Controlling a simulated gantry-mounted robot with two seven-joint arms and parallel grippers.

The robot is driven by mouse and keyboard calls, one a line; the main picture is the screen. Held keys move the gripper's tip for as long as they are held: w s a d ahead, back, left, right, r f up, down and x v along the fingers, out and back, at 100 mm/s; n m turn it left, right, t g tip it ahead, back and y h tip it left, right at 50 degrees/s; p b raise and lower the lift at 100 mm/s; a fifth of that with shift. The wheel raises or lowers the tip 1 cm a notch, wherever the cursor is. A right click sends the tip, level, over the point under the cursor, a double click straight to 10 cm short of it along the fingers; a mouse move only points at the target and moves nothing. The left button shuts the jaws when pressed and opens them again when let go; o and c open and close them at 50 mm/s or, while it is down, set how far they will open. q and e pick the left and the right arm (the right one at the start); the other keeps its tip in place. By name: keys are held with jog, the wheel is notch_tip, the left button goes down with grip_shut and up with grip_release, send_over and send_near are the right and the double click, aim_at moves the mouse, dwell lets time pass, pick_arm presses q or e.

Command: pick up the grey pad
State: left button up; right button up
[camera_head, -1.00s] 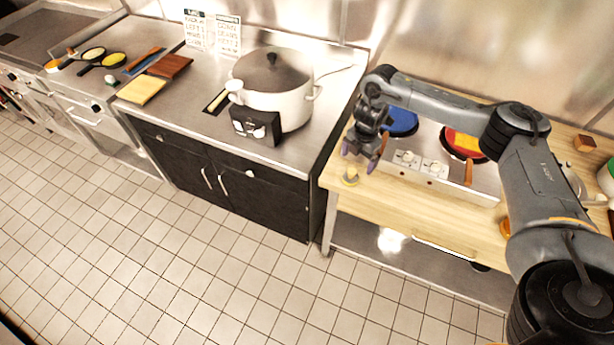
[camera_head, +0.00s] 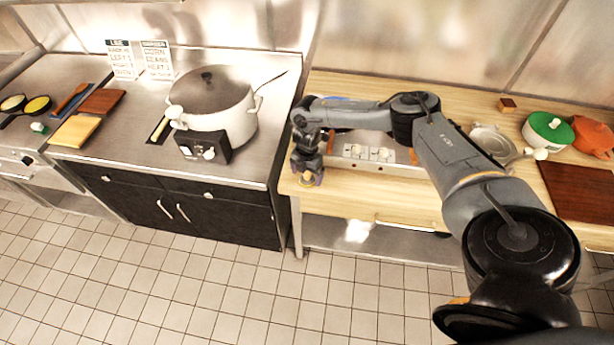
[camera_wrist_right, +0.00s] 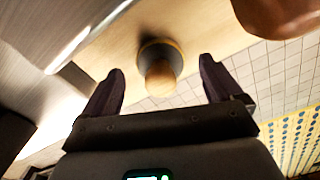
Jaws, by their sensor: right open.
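The grey pad (camera_wrist_right: 146,52) shows in the right wrist view as a dark grey round piece with a yellowish rim and a rounded tan knob on top. It lies on the wooden counter near its edge. In the head view only its yellowish part (camera_head: 306,181) shows, at the counter's front left corner, partly hidden by my gripper. My right gripper (camera_wrist_right: 161,66) is open, with its two dark fingers apart on either side of the knob in that picture. In the head view my right gripper (camera_head: 308,176) hangs directly over the pad.
A large lidded pot (camera_head: 212,105) stands on the steel counter to the left.

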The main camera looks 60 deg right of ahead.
jog(key=shift+s+f, duration=0.1)
jog(key=shift+f, duration=0.6)
jog(key=c, duration=1.1)
jog(key=shift+c, duration=0.2)
